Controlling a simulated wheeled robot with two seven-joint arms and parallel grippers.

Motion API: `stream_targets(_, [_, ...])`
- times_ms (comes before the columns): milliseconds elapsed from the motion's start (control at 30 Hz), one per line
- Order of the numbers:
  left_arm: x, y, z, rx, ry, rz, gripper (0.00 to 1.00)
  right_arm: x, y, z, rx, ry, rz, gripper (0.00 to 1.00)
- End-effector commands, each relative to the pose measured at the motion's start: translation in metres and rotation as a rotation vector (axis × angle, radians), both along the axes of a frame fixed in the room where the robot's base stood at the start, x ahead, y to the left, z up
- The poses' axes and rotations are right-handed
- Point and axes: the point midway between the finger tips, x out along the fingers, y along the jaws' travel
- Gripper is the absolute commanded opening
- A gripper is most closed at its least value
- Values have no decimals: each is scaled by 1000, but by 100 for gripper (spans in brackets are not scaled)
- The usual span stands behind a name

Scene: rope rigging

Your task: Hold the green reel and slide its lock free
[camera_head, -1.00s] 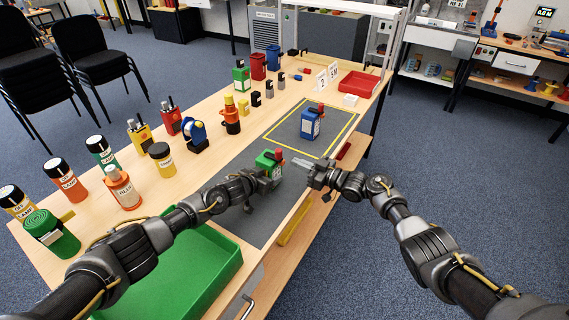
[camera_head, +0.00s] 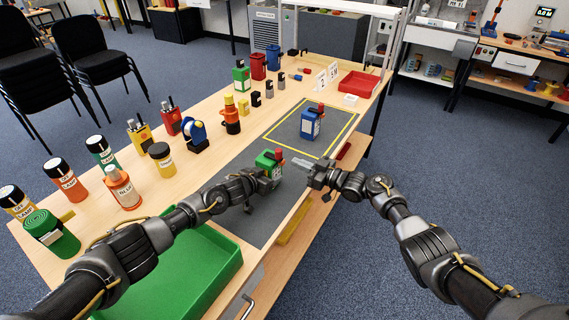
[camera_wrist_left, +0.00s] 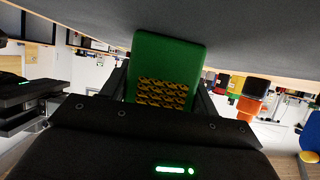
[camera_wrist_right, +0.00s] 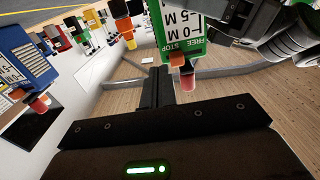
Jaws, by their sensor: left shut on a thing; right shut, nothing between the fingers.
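The green reel (camera_head: 265,162) stands on the grey mat on the table, in the middle of the head view. My left gripper (camera_head: 262,181) is shut on its near left side; the left wrist view shows the green body (camera_wrist_left: 168,62) between the fingers. In the right wrist view, the reel (camera_wrist_right: 183,25) shows a white scale, the words FREE and STOP, an orange slider (camera_wrist_right: 177,58) by them and a red knob (camera_wrist_right: 188,77) at the end. My right gripper (camera_head: 303,168) is shut and empty, just right of the reel and apart from it.
A blue reel (camera_head: 310,124) stands inside the yellow outline farther back. A green tray (camera_head: 180,278) lies at the front left, a red tray (camera_head: 358,84) at the back right. Several cans, bottles and tools line the left side. The mat (camera_head: 252,224) is bare in front of the reel.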

Motion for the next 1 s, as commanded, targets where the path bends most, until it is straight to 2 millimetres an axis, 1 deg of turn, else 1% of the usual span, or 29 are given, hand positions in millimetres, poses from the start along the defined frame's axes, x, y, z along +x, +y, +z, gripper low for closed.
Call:
stream_targets(200, [-1,0,-1,0,1,-1,33,1,2,0,0,0,0,0])
stream_targets(800, [-1,0,-1,0,1,-1,33,15,21,1,1,1,0,0])
stream_targets(1000, [-1,0,-1,0,1,-1,33,17,23,1,0,0,0,0])
